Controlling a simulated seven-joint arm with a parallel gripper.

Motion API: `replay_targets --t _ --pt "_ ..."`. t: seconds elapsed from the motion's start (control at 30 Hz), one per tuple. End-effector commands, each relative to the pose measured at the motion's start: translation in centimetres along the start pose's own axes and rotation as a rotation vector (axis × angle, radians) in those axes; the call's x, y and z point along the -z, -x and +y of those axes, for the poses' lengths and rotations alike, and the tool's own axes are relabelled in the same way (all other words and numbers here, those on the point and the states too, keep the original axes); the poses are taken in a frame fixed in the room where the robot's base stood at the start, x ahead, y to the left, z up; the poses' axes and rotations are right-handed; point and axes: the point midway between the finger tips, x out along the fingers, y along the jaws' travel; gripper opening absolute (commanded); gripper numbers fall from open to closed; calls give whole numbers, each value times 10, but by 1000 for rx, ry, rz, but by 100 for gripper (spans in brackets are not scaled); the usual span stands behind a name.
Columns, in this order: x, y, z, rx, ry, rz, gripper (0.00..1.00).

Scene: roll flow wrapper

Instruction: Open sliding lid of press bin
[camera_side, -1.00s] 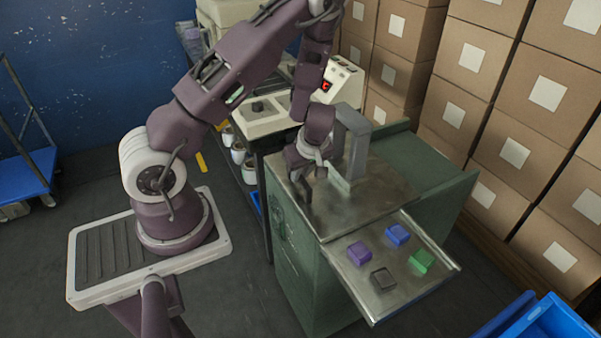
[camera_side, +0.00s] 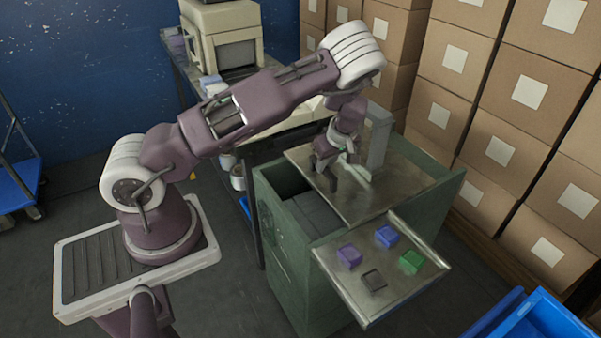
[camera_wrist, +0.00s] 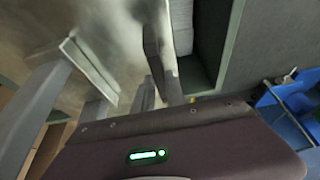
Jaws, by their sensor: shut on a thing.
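The press bin (camera_side: 283,262) is a green cabinet. Its sliding lid (camera_side: 362,205), a worn metal plate, is partly slid aside to the back right. A dark opening (camera_side: 288,182) shows at the left, with grey surfaces inside. A grey upright handle (camera_side: 379,147) stands on the lid. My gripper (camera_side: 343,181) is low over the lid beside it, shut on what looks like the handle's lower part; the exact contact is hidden. In the wrist view the lid (camera_wrist: 115,25) lies under the fingers, with the opening (camera_wrist: 203,72) to the right.
A metal side tray (camera_side: 340,283) holds purple (camera_side: 349,256), blue (camera_side: 386,236), green (camera_side: 411,262) and dark grey (camera_side: 373,279) blocks. Stacked cartons (camera_side: 490,150) stand at the right. A blue crate (camera_side: 545,325) is at bottom right. A bench with machines (camera_side: 228,45) stands behind.

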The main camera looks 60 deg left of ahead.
Motion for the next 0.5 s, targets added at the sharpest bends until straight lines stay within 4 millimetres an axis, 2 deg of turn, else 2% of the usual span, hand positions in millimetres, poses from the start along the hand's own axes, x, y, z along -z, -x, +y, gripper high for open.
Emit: replay_targets --t 0.03,0.1,0.2,0.5 --pt "1 0 19 -6 -7 6 0" --pt "1 -1 42 -5 -6 5 0" --pt "1 -1 66 -2 -2 2 0" --pt "1 -2 112 0 1 -1 0"
